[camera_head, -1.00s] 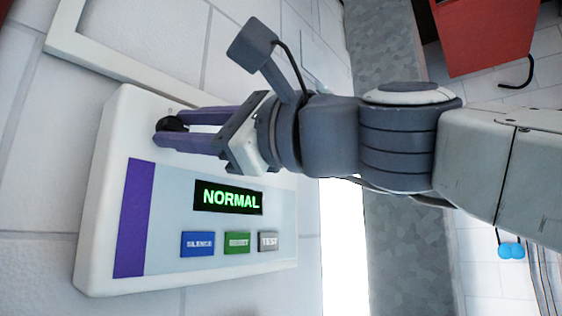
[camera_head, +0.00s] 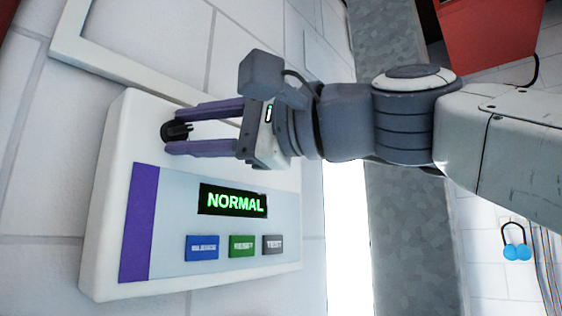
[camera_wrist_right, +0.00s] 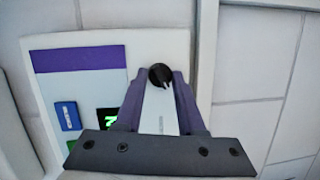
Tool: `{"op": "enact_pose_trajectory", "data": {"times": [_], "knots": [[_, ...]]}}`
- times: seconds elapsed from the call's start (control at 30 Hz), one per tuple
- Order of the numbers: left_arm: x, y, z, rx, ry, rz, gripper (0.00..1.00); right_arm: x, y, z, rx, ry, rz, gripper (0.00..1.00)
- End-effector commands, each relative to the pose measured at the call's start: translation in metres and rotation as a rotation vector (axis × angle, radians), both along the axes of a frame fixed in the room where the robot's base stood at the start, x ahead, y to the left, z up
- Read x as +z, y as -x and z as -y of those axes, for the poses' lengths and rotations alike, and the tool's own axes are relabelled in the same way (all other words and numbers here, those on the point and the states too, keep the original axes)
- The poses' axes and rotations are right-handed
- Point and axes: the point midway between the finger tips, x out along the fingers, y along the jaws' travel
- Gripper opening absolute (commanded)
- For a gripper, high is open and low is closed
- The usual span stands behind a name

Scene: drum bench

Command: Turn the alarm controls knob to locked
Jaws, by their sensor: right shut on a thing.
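The alarm panel (camera_head: 165,275) is a white box on the wall with a purple stripe, a screen (camera_head: 233,202) reading NORMAL in green, and blue, green and grey buttons below it. Its black knob (camera_head: 176,131) is at the upper left of the panel and also shows in the right wrist view (camera_wrist_right: 160,75). My right gripper (camera_head: 178,130) has its two purple fingers on either side of the knob and is shut on it. My left gripper is not in view.
A white frame (camera_head: 100,62) is on the tiled wall above the panel. A red cabinet (camera_head: 490,45) is at the upper right. A blue padlock-like item (camera_head: 516,252) hangs at the lower right.

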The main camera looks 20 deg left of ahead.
Motion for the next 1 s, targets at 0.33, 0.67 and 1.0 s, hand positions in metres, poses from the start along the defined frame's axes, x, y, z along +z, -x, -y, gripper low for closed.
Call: {"op": "enact_pose_trajectory", "data": {"times": [0.33, 0.67, 1.0], "knots": [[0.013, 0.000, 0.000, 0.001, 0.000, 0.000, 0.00, 0.004, 0.000, 0.000, 0.002, 0.110, 0.314, 0.00], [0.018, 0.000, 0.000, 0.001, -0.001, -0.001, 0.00, 0.005, 0.000, 0.000, 0.002, 0.210, 0.605, 0.00], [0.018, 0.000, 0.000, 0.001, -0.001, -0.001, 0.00, 0.005, 0.000, -0.001, 0.002, 0.288, 0.826, 0.00]]}}
